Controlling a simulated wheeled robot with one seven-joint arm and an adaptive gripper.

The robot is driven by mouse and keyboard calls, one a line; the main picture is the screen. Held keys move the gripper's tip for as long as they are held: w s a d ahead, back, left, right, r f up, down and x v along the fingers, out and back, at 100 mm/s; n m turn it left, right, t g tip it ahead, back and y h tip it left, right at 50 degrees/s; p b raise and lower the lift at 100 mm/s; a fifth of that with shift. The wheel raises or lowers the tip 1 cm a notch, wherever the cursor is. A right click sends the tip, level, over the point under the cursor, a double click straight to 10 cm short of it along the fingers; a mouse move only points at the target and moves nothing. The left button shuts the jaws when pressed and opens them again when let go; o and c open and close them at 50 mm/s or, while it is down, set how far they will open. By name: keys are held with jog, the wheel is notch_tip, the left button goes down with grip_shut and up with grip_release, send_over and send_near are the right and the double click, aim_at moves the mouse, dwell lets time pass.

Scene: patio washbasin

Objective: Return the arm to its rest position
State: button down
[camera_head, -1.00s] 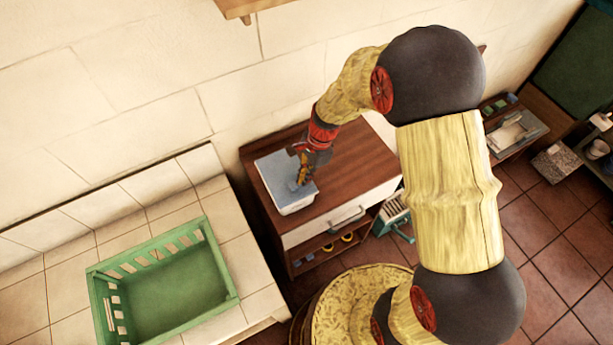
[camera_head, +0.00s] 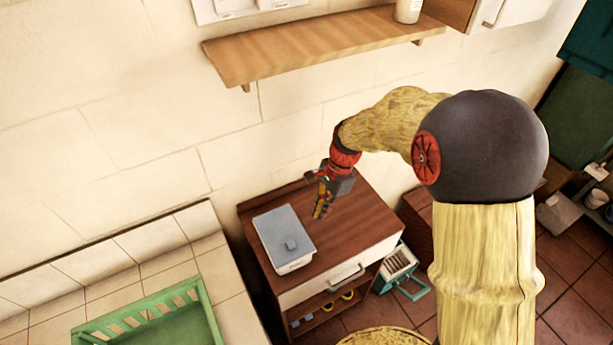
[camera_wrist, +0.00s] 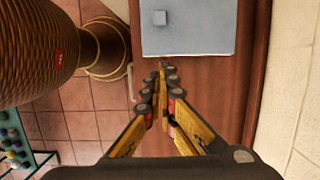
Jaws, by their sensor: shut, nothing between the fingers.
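My gripper (camera_head: 320,212) is shut and empty, pointing down above the brown wooden cabinet (camera_head: 352,228). It is to the right of the white box with a grey-blue lid (camera_head: 279,229), apart from it. In the wrist view the shut fingertips (camera_wrist: 163,68) are over the bare cabinet top, just short of the lidded box (camera_wrist: 195,28). The lid has a small square knob and looks closed. My arm reaches in from the right in the head view.
A green crate (camera_head: 135,318) stands on the tiled counter at the lower left. A wooden shelf (camera_head: 310,46) runs along the wall above the cabinet. A teal-and-white rack (camera_head: 398,268) is on the floor right of the cabinet. A large brown woven vessel (camera_wrist: 40,50) shows in the wrist view.

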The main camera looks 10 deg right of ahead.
jog(key=shift+d, duration=0.1)
jog(key=s+d+r+n+t+h+b, duration=0.1)
jog(key=s+d+r+n+t+b, duration=0.1)
jog(key=s+n+b, duration=0.5)
jog(key=s+d+r+n+t+h+b, duration=0.1)
jog(key=s+d+r+n+t+b, duration=0.2)
jog(key=s+n+b, duration=0.4)
jog(key=s+r+t+b, duration=0.1)
jog(key=s+b, duration=0.2)
jog(key=s, duration=0.2)
jog(key=shift+s+d+h, duration=0.2)
jog(key=shift+s+h, duration=0.1)
jog(key=shift+s, duration=0.1)
